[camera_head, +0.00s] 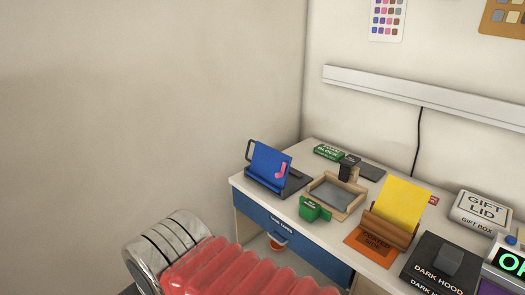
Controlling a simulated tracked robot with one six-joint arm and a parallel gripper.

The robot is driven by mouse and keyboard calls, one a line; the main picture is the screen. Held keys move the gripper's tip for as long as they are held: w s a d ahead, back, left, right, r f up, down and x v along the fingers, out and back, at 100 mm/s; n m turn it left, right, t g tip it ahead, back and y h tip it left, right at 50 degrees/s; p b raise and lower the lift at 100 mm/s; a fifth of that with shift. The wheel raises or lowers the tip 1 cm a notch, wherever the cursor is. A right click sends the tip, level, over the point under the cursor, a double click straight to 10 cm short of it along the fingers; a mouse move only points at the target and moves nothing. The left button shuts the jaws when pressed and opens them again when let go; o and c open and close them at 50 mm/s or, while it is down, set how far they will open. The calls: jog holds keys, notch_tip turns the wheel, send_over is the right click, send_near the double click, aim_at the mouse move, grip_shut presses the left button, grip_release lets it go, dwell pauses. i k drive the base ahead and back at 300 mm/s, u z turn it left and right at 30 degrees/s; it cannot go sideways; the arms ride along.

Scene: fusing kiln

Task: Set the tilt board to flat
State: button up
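A blue board (270,164) with a pink hook-shaped mark stands tilted up on a dark base (293,184) at the left end of the white worktop. It looks like the tilt board, though no label on it can be read. A dark handle-like bar shows at its left edge. The board leans steeply and does not lie flat on its base. My gripper is not in view.
A wooden-framed grey tray (333,195), a green holder (313,208) and a yellow sheet (401,203) in a wooden stand are to its right. A blue drawer (290,238) is below. Further right are a dark hood (440,265) and a gift box lid (481,210).

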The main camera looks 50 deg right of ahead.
aim_at(267, 162)
jog(key=u, duration=0.05)
jog(key=i, duration=1)
jog(key=z, duration=0.05)
